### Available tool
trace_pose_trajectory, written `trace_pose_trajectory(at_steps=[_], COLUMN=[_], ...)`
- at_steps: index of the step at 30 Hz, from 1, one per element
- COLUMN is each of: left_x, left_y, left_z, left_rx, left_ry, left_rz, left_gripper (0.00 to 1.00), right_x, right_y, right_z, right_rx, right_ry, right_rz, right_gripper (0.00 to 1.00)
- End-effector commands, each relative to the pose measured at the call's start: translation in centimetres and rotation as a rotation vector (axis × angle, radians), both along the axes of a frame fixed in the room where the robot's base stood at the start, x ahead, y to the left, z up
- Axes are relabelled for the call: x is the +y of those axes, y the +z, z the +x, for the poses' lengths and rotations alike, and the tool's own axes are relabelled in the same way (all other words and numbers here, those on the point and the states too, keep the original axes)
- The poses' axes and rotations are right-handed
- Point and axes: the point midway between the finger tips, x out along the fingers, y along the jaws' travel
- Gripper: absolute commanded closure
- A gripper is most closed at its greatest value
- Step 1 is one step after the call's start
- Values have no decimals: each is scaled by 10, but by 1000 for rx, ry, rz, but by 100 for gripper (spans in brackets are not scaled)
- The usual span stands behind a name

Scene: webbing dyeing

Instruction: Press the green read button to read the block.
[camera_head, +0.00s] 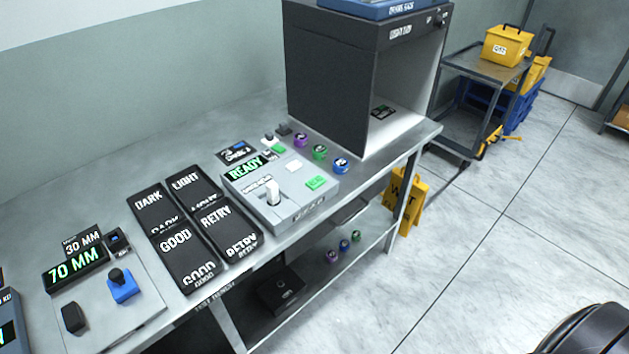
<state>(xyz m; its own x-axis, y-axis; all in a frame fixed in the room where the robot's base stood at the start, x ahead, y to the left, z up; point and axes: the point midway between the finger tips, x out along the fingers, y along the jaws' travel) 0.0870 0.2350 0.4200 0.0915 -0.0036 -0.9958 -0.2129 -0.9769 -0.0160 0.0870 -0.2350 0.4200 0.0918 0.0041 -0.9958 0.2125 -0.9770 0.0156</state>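A grey reader box (283,208) sits on the metal bench in the middle of the view. Its display (246,168) shows READY in green letters. A bright green button (316,183) is on the right part of its sloped top. A pale upright block (272,192) stands on the box near its front, left of the green button. A small white piece (293,166) lies behind the button. Another small green piece (278,149) is farther back. Neither of my grippers is in view, and nothing touches the button.
Black plates (175,251) marked DARK, LIGHT, GOOD and RETRY lie left of the reader. Purple, green and blue round pieces (319,152) stand behind it. A dark booth (330,75) rises at the bench's far end. A yellow floor sign (410,205) and a cart (470,65) stand beyond.

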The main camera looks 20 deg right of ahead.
Motion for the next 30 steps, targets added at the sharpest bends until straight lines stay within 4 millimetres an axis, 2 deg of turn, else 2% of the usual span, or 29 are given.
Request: trace_pose_trajectory(at_steps=[4,21,30], left_x=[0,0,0], left_y=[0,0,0], left_z=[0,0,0], left_rx=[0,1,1], left_ry=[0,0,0], left_rz=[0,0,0], left_gripper=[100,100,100], right_x=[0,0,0], right_y=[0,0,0], right_z=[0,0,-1], right_rx=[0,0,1], right_ry=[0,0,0], right_rz=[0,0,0], right_gripper=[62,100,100])
